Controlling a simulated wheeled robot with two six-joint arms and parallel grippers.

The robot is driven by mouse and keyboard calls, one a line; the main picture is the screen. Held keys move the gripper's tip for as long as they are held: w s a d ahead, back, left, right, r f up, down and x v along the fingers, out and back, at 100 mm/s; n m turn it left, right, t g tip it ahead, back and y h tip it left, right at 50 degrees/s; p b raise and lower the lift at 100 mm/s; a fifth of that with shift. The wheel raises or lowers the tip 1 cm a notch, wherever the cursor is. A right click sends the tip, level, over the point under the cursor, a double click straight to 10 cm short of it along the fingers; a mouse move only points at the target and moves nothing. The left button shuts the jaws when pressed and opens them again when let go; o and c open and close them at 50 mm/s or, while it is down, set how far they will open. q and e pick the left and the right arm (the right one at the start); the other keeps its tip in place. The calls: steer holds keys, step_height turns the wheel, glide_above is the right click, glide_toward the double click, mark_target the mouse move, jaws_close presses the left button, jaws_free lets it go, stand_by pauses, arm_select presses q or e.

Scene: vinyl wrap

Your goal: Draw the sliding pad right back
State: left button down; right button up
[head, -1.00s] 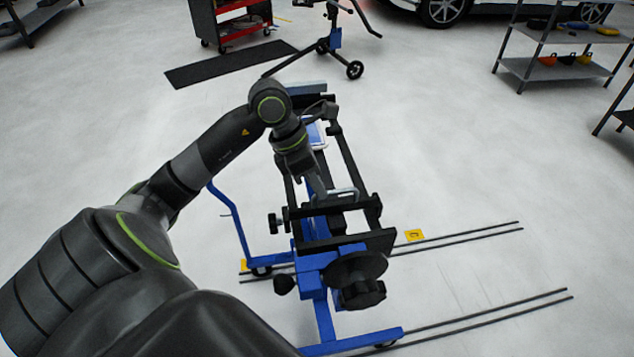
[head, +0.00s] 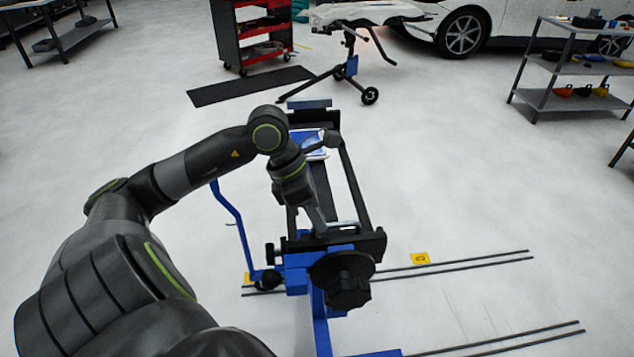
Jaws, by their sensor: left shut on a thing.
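The blue and black stand (head: 299,262) stands in the centre of the head view, with two long black rails (head: 357,187) running away from me. The sliding pad's dark crossbar (head: 362,243) spans the rails at the near end, close against the end frame; I cannot see a clear gap between them. A light grey handle (head: 343,225) shows beside the crossbar. My left gripper (head: 322,226) reaches down between the rails and is shut on the handle; its fingertips are small and partly hidden. My right gripper is not in view.
A round black knob (head: 342,279) sticks out at the stand's near end. A blue and white item (head: 314,146) lies near the far end of the rails. Dark floor rails (head: 460,264) run right. A shelf (head: 570,70) stands far right.

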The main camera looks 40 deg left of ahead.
arm_select(q)
steer(key=c, duration=1.7)
jaws_free()
steer(key=shift+s+d, duration=0.15)
steer(key=shift+d, duration=0.05)
steer(key=shift+o, duration=1)
steer(key=p+v, duration=1.4)
steer(key=v, duration=0.3)
steer(key=shift+r, duration=0.25)
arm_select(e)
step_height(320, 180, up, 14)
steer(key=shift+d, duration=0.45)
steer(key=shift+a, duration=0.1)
